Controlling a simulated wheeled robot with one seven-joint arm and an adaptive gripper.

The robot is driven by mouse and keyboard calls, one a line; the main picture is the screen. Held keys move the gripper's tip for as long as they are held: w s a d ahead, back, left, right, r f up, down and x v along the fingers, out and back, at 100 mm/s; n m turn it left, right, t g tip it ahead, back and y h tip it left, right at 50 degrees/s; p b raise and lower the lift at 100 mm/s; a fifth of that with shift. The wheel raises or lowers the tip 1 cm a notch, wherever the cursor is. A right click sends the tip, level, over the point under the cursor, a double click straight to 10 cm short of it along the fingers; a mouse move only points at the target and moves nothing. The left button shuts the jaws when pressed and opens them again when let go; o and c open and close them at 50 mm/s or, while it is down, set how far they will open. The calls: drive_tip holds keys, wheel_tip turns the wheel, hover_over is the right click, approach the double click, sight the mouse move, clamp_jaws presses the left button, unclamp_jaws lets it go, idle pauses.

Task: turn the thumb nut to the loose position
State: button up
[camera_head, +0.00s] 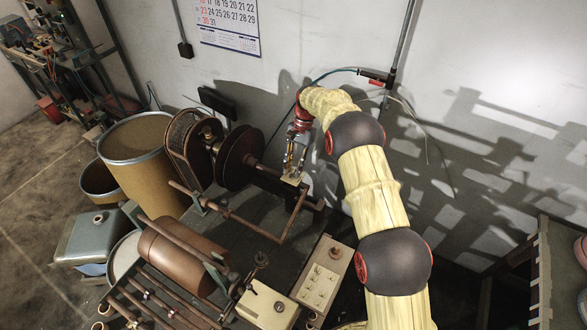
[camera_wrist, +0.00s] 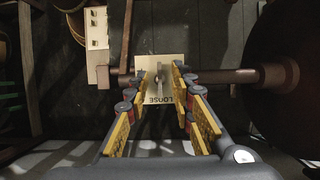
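A small cream plate (camera_wrist: 145,62) lettered "LOOSE" sits on a brown shaft in the wrist view. It also shows in the head view (camera_head: 291,181), just under my gripper (camera_head: 294,160). In the wrist view my gripper (camera_wrist: 164,70) points at the plate, with its yellow-padded fingers apart on either side of its middle. A small pale piece (camera_wrist: 158,68), seemingly the thumb nut, shows between the fingertips. I see a gap around it, so the fingers do not appear closed on it. The nut's exact angle is too small to tell.
A large dark reel (camera_head: 238,158) stands left of my gripper. A brown bent bar (camera_head: 293,216) runs in front of the plate. A cream control box (camera_head: 325,275) and a brown roller (camera_head: 180,250) lie nearer. The wall is close behind my arm.

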drive_tip(key=v, duration=1.2)
drive_tip(key=shift+w+f, duration=0.1)
